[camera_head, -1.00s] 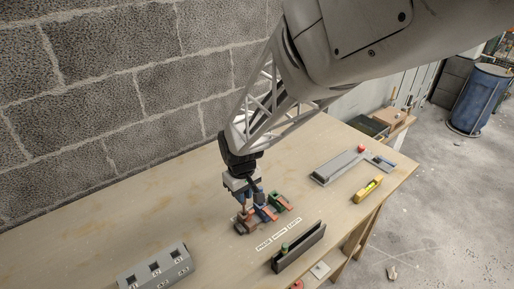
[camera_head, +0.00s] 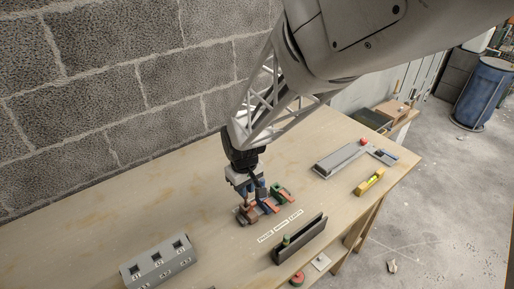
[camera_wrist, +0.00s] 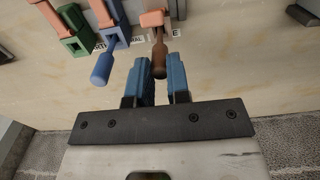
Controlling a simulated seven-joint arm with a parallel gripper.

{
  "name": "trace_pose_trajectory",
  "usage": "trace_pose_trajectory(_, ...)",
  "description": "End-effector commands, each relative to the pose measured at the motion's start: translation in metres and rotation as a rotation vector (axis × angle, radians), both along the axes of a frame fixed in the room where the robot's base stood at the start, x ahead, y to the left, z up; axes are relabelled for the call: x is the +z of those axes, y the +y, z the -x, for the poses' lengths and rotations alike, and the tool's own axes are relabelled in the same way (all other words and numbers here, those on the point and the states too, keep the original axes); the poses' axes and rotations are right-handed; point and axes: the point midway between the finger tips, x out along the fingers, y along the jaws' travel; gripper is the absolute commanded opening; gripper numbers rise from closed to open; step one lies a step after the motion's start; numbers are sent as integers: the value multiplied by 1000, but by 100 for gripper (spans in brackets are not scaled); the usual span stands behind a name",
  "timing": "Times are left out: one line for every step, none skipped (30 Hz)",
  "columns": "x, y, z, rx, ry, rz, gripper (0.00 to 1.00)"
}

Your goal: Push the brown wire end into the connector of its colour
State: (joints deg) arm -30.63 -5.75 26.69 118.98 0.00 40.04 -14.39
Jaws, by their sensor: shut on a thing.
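In the wrist view, the brown wire end (camera_wrist: 159,62) lies between the blue fingers of my gripper (camera_wrist: 160,84), which is shut on it. Its far end meets a salmon-coloured piece (camera_wrist: 152,19) at the brown connector (camera_wrist: 178,8), partly cut off by the frame; I cannot tell how deep it sits. The blue wire end (camera_wrist: 103,66) points out beside the blue connector (camera_wrist: 115,32). The green connector (camera_wrist: 76,43) is farther left. In the head view, my gripper (camera_head: 249,200) is down at the brown connector (camera_head: 243,217), which it partly hides.
A dark slotted holder (camera_head: 302,240) stands in front of the connectors, with printed labels (camera_head: 281,226) between. A grey socket block (camera_head: 158,262) is at front left. A grey tray (camera_head: 343,160) and yellow level (camera_head: 369,182) lie right.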

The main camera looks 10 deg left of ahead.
Motion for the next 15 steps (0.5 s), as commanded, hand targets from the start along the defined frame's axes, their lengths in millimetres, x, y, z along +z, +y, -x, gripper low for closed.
trace_pose_trajectory(-1,0,0,0,1,1,0)
trace_pose_trajectory(-1,0,0,0,1,1,0)
trace_pose_trajectory(-1,0,0,0,1,1,0)
trace_pose_trajectory(-1,0,0,0,1,1,0)
trace_pose_trajectory(-1,0,0,0,1,1,0)
trace_pose_trajectory(-1,0,0,0,1,1,20)
trace_pose_trajectory(-1,0,0,0,1,1,24)
trace_pose_trajectory(-1,0,0,0,1,1,29)
trace_pose_trajectory(-1,0,0,0,1,1,35)
trace_pose_trajectory(-1,0,0,0,1,1,40)
trace_pose_trajectory(-1,0,0,0,1,1,44)
trace_pose_trajectory(-1,0,0,0,1,1,47)
trace_pose_trajectory(-1,0,0,0,1,1,47)
trace_pose_trajectory(-1,0,0,0,1,1,47)
trace_pose_trajectory(-1,0,0,0,1,1,47)
